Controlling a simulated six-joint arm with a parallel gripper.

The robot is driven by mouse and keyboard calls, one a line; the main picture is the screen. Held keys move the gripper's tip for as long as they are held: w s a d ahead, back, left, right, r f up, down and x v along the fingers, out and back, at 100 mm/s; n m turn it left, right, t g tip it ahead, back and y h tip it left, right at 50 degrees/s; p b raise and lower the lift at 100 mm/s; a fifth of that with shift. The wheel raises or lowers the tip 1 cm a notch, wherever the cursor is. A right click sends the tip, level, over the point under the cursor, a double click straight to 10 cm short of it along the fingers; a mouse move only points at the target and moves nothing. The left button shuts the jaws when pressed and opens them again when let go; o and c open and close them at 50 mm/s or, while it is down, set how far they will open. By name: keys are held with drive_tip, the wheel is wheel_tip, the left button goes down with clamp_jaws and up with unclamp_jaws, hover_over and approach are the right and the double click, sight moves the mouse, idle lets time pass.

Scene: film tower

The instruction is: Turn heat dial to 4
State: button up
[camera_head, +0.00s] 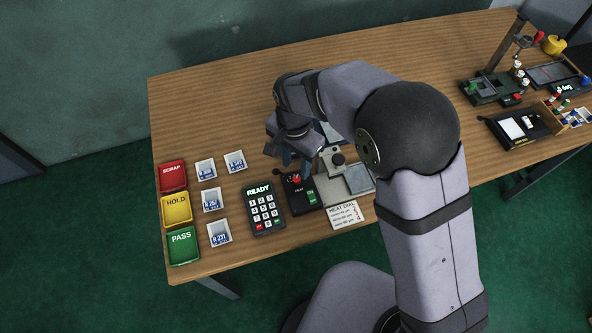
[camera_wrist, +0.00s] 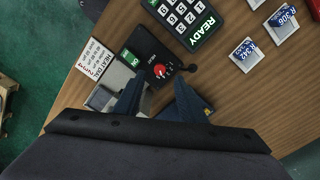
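My gripper (camera_head: 287,160) is above the back of the box in the head view. In the wrist view my gripper (camera_wrist: 158,82) is open, its two dark fingers apart and pointing toward the knob, with nothing visible between them. I cannot tell the fingertips' height above the box. The knob's setting is not legible.
A keypad reading READY (camera_head: 263,209) stands left of the box. A HEAT DIAL card (camera_head: 345,214) lies at the front right, by a grey metal device (camera_head: 330,189). Red (camera_head: 172,175), yellow (camera_head: 177,209) and green (camera_head: 183,246) trays and several labelled cards are at left.

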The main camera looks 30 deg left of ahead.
drive_tip(key=shift+r, duration=1)
drive_tip(key=n, duration=0.4)
drive_tip(key=shift+w+a+f, duration=0.15)
drive_tip(key=shift+a, duration=0.15)
drive_tip(key=s+d+f+n, duration=0.1)
drive_tip(key=d+n, duration=0.1)
drive_tip(key=s+d+f+n, duration=0.2)
drive_tip(key=s+d+f+n+g+h, duration=0.1)
drive_tip(key=s+d+n, duration=0.1)
drive_tip(key=shift+s+d+f, duration=0.1)
drive_tip(key=shift+d+f, duration=0.05)
drive_tip(key=shift+d, duration=0.15)
drive_tip(key=s+d+r+m, duration=0.2)
drive_tip(key=d, duration=0.9)
drive_tip(key=s+d+r+m, duration=0.1)
drive_tip(key=s+d+r, duration=0.1)
drive_tip(key=d, duration=0.8)
drive_tip(key=w+d+r+m+t+y, duration=0.1)
drive_tip(key=w+d+r+m, duration=0.3)
drive_tip(key=d, duration=0.4)
wheel_tip(320, 180, down, 17)
drive_tip(key=b, duration=1.7)
drive_tip(key=shift+s+m, duration=0.3)
